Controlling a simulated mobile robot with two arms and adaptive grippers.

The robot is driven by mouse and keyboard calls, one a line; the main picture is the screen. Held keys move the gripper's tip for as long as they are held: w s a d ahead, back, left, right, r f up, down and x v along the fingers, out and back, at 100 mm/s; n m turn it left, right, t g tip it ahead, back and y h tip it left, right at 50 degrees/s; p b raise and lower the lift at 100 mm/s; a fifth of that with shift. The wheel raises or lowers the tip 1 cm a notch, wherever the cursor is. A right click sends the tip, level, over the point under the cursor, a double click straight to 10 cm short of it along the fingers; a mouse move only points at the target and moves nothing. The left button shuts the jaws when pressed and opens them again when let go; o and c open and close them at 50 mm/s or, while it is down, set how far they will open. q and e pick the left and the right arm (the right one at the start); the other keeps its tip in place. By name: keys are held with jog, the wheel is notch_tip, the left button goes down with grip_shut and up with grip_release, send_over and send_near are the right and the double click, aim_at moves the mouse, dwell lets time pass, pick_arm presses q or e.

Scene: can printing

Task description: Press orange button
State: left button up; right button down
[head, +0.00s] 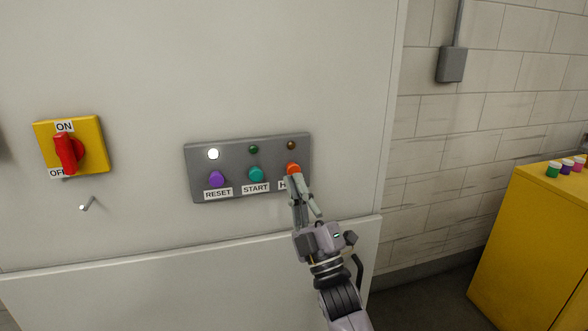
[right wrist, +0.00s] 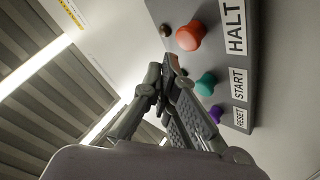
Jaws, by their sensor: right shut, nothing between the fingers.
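The orange button (head: 293,168) is at the right end of a grey control panel (head: 231,156), above a label partly hidden by my gripper. In the right wrist view the orange button (right wrist: 190,36) sits beside the HALT label. My right gripper (head: 293,183) is shut and empty, its fingertips just below the orange button in the head view. In the right wrist view my right gripper (right wrist: 170,62) points toward the panel, with a visible gap in the picture between fingertips and button. I cannot tell the exact depth. My left gripper is not in view.
A teal START button (head: 256,174) and a purple RESET button (head: 217,180) sit left of the orange one. A white lamp (head: 213,154) is lit. A red switch (head: 68,153) is on the left. A yellow cabinet (head: 525,245) holding small colored cans stands at right.

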jog(key=s, duration=0.2)
jog(key=s+d+p, duration=0.1)
jog(key=shift+s+d, duration=0.1)
jog(key=shift+s, duration=0.25)
dwell(0.3)
